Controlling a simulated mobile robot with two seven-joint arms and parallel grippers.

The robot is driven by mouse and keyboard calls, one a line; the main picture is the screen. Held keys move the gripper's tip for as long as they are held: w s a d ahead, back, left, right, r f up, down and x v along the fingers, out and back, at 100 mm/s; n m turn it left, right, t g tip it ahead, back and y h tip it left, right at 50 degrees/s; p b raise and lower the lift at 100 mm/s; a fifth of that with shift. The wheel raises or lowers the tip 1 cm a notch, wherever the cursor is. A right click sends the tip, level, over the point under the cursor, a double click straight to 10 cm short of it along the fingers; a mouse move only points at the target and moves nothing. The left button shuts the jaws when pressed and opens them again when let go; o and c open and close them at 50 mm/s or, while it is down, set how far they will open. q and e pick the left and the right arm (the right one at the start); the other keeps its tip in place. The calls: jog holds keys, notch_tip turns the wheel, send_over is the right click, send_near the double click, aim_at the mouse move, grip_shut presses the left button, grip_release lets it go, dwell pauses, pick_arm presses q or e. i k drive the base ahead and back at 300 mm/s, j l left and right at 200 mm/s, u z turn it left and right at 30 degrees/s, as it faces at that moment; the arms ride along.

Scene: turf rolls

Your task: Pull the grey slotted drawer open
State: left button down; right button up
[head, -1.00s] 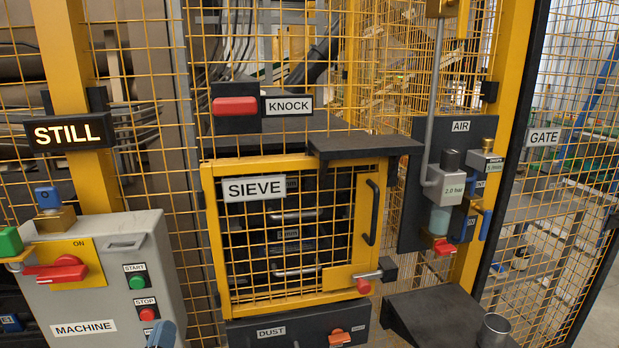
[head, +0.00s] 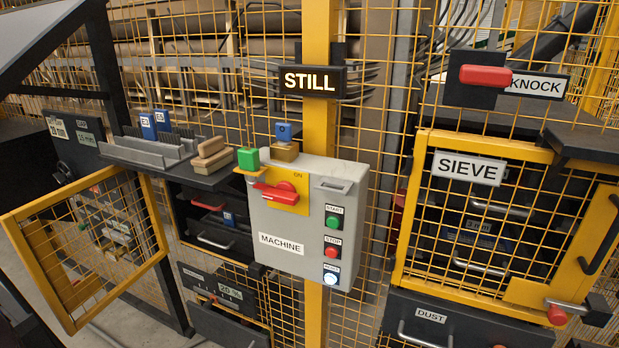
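No drawer here can be singled out as the grey slotted one. Behind the open yellow mesh door (head: 152,222) at the left is a dark bay with a lower drawer (head: 214,240) that has a metal bar handle, and another handle above it. A dark drawer (head: 228,326) sits lower, under a panel. Behind the shut SIEVE door (head: 405,215) are dark drawers with bar handles (head: 482,268), seen through mesh. A DUST drawer (head: 460,325) is at the bottom right. Whether any drawer front has slots is too small to tell. Neither of my grippers is in view.
A grey MACHINE box (head: 306,262) with a red switch and buttons stands on a yellow post. A dark shelf (head: 190,177) holds a slotted grey rack (head: 140,153), blue tags and a wooden block. The open mesh door juts out at the left. A STILL sign (head: 310,82) is lit.

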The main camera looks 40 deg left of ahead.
aim_at(217, 235)
jog(key=u, duration=1.75)
jog(key=i+j+u, duration=0.2)
jog(key=i+u, duration=0.15)
jog(key=i, duration=0.15)
jog(key=i+j+u, duration=0.1)
jog(key=i+u, duration=0.25)
jog(key=i, duration=0.15)
